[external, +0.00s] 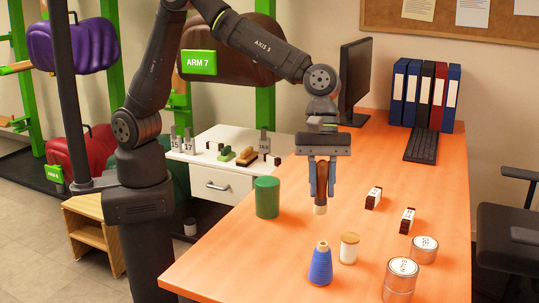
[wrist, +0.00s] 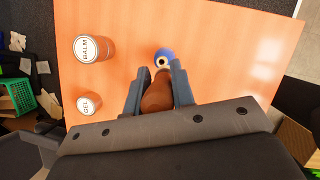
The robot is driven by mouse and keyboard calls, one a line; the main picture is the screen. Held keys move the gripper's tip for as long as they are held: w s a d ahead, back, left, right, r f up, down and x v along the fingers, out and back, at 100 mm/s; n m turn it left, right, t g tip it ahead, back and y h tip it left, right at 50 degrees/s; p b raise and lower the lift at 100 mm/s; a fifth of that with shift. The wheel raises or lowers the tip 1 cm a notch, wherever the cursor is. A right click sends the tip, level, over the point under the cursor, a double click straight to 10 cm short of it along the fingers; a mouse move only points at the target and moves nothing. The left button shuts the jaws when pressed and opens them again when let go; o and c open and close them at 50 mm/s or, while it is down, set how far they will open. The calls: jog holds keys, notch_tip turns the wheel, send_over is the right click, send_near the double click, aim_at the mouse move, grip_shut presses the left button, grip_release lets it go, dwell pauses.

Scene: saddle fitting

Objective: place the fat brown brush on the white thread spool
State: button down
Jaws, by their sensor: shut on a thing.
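My gripper (external: 321,192) is shut on the fat brown brush (external: 321,178), which hangs upright with its pale bristle end (external: 320,209) down, clear above the orange table. In the wrist view the brush (wrist: 157,95) sits between the two fingers (wrist: 161,74). The white thread spool (external: 349,249) stands upright on the table, nearer the camera and a little right of the brush in the external view. Brush and spool are apart. I cannot make out the spool in the wrist view.
A blue thread cone (external: 320,264) stands close left of the spool; its top shows in the wrist view (wrist: 163,56). BALM (external: 400,280) and GEL (external: 423,250) tins stand to the right. A green cylinder (external: 267,197) stands left, two dark labelled blocks (external: 374,198) right. Table between is clear.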

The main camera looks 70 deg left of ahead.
jog(key=shift+w+a+f, duration=0.45)
jog(key=shift+w+f, duration=1.3)
jog(key=shift+w+a+f, duration=0.45)
jog(key=shift+w+f, duration=1.25)
jog(key=shift+f, duration=0.05)
jog(key=shift+w+a+f, duration=0.45)
jog(key=shift+w+f, duration=1.3)
jog(key=shift+f, duration=0.15)
jog(key=c, duration=1.2)
grip_release()
jog(key=shift+c, duration=0.2)
jog(key=v, duration=1.2)
